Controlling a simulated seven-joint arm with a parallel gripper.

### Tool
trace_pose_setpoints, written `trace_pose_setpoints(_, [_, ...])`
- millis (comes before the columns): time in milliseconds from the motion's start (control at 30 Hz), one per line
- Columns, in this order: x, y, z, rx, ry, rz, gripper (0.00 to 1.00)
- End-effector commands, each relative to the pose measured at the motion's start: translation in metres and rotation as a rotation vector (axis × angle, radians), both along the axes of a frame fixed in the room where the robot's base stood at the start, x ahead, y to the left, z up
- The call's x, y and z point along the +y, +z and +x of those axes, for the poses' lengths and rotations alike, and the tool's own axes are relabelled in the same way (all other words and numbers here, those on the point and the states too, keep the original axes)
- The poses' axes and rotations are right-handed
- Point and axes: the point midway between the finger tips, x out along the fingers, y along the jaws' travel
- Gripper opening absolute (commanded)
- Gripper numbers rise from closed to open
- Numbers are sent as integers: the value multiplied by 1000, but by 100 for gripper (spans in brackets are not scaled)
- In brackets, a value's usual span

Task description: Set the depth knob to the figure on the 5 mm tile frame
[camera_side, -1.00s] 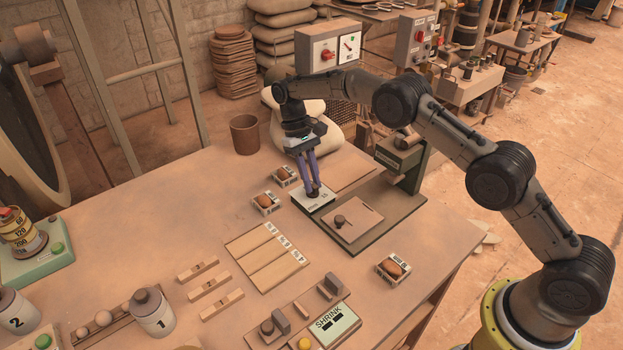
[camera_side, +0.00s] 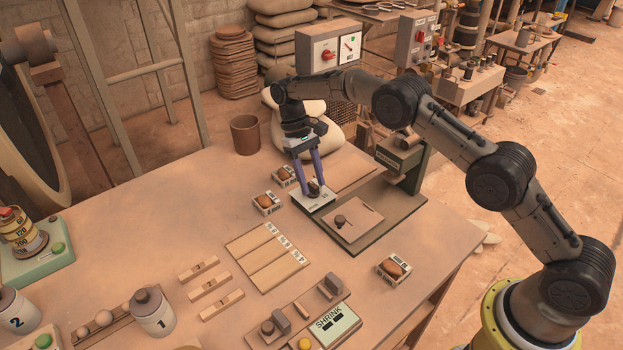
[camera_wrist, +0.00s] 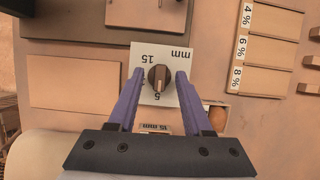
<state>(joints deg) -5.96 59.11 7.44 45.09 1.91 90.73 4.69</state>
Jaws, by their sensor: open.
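The depth knob (camera_wrist: 159,78) is dark and round-edged with a raised grip, on a white dial plate (camera_side: 312,203) marked "mm", "15" and "5". In the wrist view a pale line on the knob appears to lie toward the "5", though it is small. My gripper (camera_side: 314,189) is open; in the wrist view its two purple fingers stand apart on either side of the knob. Small tile frames with brown lumps stand at the left (camera_side: 266,203), behind it (camera_side: 285,176) and at the right (camera_side: 393,268); their labels are too small to read in the side view.
A green press (camera_side: 405,160) stands right of the dial, with a small dark-knobbed plate (camera_side: 352,222) on its base. Wooden boards (camera_side: 267,256) with percent labels lie in front. A brown pot (camera_side: 245,134) stands at the back. The table's left middle is clear.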

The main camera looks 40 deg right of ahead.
Motion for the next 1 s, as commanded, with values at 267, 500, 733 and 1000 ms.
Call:
trace_pose_setpoints(267, [0, 12, 6, -4, -1, 1, 50])
trace_pose_setpoints(500, [0, 47, 21, -5, -1, 1, 50])
trace_pose_setpoints(733, [0, 61, 28, -2, -1, 1, 50])
trace_pose_setpoints(1000, [0, 69, 29, -1, -1, 0, 50])
